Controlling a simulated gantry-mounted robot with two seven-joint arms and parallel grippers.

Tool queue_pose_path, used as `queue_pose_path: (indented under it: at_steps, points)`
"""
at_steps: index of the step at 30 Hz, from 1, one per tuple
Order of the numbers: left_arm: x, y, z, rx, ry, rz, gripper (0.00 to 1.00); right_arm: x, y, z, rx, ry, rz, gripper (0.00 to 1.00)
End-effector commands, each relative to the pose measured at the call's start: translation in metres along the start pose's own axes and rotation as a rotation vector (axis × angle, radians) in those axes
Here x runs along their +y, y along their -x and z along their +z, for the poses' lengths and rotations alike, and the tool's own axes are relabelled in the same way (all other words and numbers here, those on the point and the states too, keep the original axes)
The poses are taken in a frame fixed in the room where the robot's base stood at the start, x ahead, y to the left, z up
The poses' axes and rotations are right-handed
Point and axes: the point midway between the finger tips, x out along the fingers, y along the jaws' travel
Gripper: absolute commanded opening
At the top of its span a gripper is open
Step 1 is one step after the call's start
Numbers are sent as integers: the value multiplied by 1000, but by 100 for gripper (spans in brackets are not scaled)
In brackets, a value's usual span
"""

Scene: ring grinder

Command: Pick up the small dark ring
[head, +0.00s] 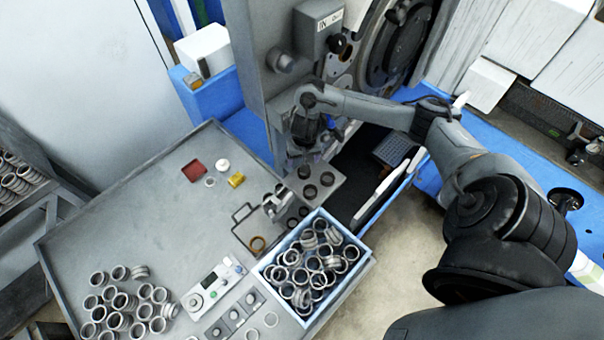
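I cannot single out the small dark ring for sure. Several small dark round parts (310,191) stand on a grey block beside the machine, and I cannot tell whether they are rings or knobs. Several grey rings (124,301) lie loose on the grey table, and more fill a blue-rimmed box. My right arm reaches in from the right and bends down at the machine front. My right gripper (300,155) hangs just above the dark parts. Its fingers are too small and cluttered to read. My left gripper is not in view.
The blue-rimmed box (365,258) stands at the table's right edge. The grinder (265,100) rises behind. The table's left middle is clear.

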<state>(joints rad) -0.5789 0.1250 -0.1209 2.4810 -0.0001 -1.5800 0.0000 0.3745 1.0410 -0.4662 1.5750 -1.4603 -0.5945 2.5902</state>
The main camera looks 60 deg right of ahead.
Motion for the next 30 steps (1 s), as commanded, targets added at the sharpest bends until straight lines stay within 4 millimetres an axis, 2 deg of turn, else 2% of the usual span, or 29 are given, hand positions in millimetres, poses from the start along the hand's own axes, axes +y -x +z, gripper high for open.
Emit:
queue_pose_path:
  at_steps: [1,6,14,24,30]
  points:
    - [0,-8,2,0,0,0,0,1,-13,2,-4,-3,2,79]
    - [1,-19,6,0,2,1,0,0,-34,2,-4,-2,0,79]
    - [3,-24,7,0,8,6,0,2,-46,1,-3,-2,2,79]
    - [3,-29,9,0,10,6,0,8,-85,-2,-3,-2,2,79]
    - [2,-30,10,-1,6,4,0,8,-94,-2,-1,-1,2,79]
